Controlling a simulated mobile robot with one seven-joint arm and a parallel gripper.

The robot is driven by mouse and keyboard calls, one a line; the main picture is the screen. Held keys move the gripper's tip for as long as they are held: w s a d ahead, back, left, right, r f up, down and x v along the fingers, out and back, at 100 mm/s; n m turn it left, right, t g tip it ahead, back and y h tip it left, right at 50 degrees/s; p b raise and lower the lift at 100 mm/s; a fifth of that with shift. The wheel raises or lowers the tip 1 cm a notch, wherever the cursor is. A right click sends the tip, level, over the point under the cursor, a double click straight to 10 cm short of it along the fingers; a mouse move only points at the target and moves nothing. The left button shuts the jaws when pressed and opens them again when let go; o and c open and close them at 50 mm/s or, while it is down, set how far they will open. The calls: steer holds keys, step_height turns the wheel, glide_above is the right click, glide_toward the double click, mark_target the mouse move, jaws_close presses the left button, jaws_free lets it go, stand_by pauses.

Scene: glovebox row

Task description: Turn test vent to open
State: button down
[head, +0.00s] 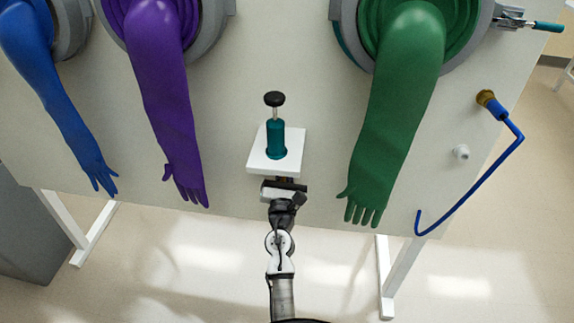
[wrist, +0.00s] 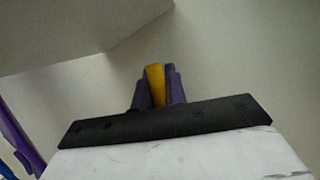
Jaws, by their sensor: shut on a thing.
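In the wrist view, a narrow yellow-orange handle (wrist: 155,84) stands between the two dark fingers of my gripper (wrist: 158,88). The fingers are shut on it from both sides. I take it to be the test vent's handle; no label shows, and its valve body is hidden. In the head view my gripper (head: 284,181) is just below the front edge of the white shelf (head: 258,164). The shelf and my gripper's body hide most of the handle and fingertips there, so its turn angle cannot be read.
A teal cylinder with a black knob (head: 275,140) stands on the shelf. Blue (head: 55,110), purple (head: 170,110) and green (head: 390,120) gloves hang from the pale panel. A bent blue hose (head: 470,197) hangs at right. The floor below the panel is clear between white legs.

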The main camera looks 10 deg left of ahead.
steer(key=shift+r, duration=0.15)
steer(key=c, duration=1.5)
jaws_free()
steer(key=shift+c, duration=0.2)
steer(key=shift+o, duration=0.5)
steer(key=shift+f, duration=0.2)
